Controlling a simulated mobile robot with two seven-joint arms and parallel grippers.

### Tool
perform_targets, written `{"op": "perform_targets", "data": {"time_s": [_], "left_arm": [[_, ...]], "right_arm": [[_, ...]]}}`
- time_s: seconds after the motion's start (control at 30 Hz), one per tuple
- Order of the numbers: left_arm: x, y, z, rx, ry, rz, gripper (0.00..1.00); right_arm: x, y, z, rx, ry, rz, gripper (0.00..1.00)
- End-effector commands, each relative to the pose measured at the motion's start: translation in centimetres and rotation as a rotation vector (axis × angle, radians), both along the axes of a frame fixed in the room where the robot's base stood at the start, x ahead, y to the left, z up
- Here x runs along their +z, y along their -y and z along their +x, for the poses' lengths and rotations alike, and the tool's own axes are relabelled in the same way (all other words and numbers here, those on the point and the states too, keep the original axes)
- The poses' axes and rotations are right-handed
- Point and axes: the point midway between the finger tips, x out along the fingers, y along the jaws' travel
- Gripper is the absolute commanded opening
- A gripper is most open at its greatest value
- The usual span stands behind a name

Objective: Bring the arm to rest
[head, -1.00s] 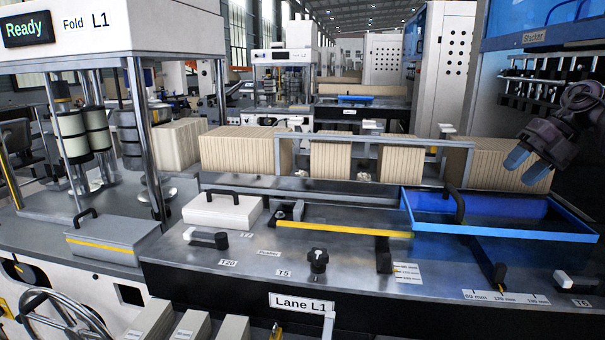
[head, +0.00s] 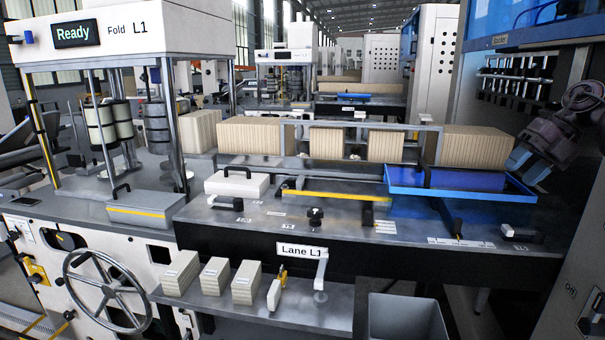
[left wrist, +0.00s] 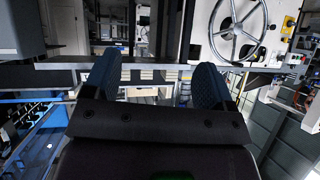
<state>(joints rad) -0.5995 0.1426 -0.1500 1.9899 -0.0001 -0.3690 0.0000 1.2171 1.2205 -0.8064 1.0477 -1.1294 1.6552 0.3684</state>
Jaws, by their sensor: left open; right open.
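My right gripper (head: 526,166) is at the right edge of the head view, beside the blue tray's right end. Its blue fingertips point down and left, and I see nothing held in it. My left gripper (left wrist: 153,84) shows in the left wrist view with its two blue fingers spread apart and nothing between them. The left arm does not show in the head view. The machine's handwheel (left wrist: 238,30) is beyond the left gripper's fingers in the left wrist view.
The lane table holds a blue tray (head: 400,191) and a white box with a handle (head: 238,185). A lower shelf bears several cream blocks (head: 214,277). A grey bin (head: 408,318) stands at the front. The handwheel (head: 107,290) juts out at the left.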

Motion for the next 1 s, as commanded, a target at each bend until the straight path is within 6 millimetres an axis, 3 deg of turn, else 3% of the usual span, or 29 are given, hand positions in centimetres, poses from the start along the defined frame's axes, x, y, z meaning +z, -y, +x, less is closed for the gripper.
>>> {"op": "perform_targets", "data": {"time_s": [0.17, 0.33, 0.5, 0.6, 0.77, 0.9, 1.0], "left_arm": [[-0.2, -0.1, -0.5, 0.003, -0.009, 0.001, 0.78], [0.1, 0.0, 0.1, 0.000, 0.003, 0.000, 0.78], [0.4, 0.1, 0.7, -0.004, 0.015, -0.001, 0.78], [0.3, 0.1, 0.4, -0.002, 0.011, -0.001, 0.78], [0.1, 0.0, 0.0, 0.000, 0.002, -0.001, 0.78], [-0.1, 0.0, -0.4, 0.002, -0.006, -0.001, 0.78], [-0.3, -0.1, -0.6, 0.004, -0.011, 0.000, 0.78]], "right_arm": [[1.2, -1.0, 2.6, -0.032, 0.177, 0.065, 0.44], [4.0, -3.9, 4.8, -0.052, 0.374, 0.182, 0.44], [8.3, -9.9, 6.8, -0.061, 0.587, 0.386, 0.44], [8.8, -13.8, 7.4, -0.088, 0.662, 0.534, 0.44], [6.9, -18.9, 7.8, -0.196, 0.697, 0.783, 0.44], [3.0, -21.8, 7.4, -0.361, 0.645, 0.987, 0.44], [-0.4, -22.9, 6.8, -0.494, 0.583, 1.096, 0.44]]}}
